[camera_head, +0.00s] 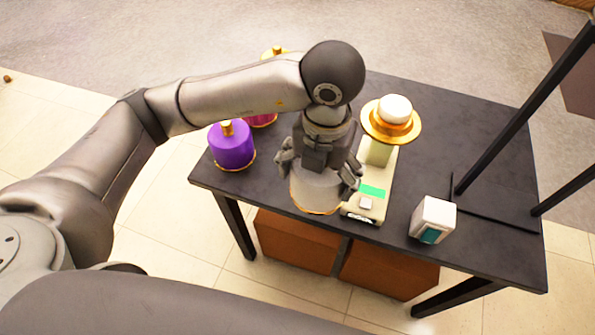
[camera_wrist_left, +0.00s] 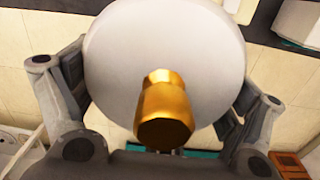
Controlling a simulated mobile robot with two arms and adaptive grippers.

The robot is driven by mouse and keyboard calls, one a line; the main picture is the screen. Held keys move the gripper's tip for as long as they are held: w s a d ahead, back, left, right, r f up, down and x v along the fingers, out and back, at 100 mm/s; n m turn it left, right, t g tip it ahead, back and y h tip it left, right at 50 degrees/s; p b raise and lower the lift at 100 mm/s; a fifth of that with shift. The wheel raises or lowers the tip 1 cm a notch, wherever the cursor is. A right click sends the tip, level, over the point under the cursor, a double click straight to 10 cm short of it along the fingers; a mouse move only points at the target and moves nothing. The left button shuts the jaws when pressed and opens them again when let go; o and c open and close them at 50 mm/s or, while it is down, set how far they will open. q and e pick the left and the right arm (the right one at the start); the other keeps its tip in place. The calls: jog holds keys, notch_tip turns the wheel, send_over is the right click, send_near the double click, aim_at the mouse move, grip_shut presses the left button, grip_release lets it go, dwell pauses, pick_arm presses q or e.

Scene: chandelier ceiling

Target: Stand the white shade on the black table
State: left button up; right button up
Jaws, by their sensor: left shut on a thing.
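The white shade (camera_head: 316,191) has a gold rim at its lower edge and shows below my left gripper (camera_head: 318,172) in the head view. The left gripper's fingers close around its sides. In the wrist view the shade (camera_wrist_left: 165,55) fills the middle between the two fingers, its gold knob (camera_wrist_left: 164,112) toward the camera. The black table (camera_head: 480,130) lies beneath. The shade shows over the table's front part; I cannot tell whether its rim touches the top. My right gripper is not in view.
A purple shade (camera_head: 232,148) and a partly hidden magenta one stand at the table's left. Right of the held shade is a beige device (camera_head: 368,190) beneath a gold dish with a white top (camera_head: 396,108). A white box (camera_head: 433,218) stands near the front right; black posts rise at right.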

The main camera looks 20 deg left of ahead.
pick_arm(q)
jog(key=w+a+f+p, duration=0.1)
jog(key=w+a+f, duration=0.1)
jog(key=w+f, duration=0.1)
jog(key=w+a+f+p, duration=0.1)
jog(key=w+a+f, duration=0.2)
jog(key=w+f, duration=0.1)
jog(key=w+a+f+p, duration=0.1)
jog(key=w+a+f, duration=0.2)
jog(key=w+f, duration=0.1)
jog(key=shift+w+f+p, duration=0.15)
jog(key=shift+f+p, duration=0.2)
jog(key=shift+f, duration=0.65)
jog(key=shift+f, duration=0.2)
jog(key=o, duration=0.8)
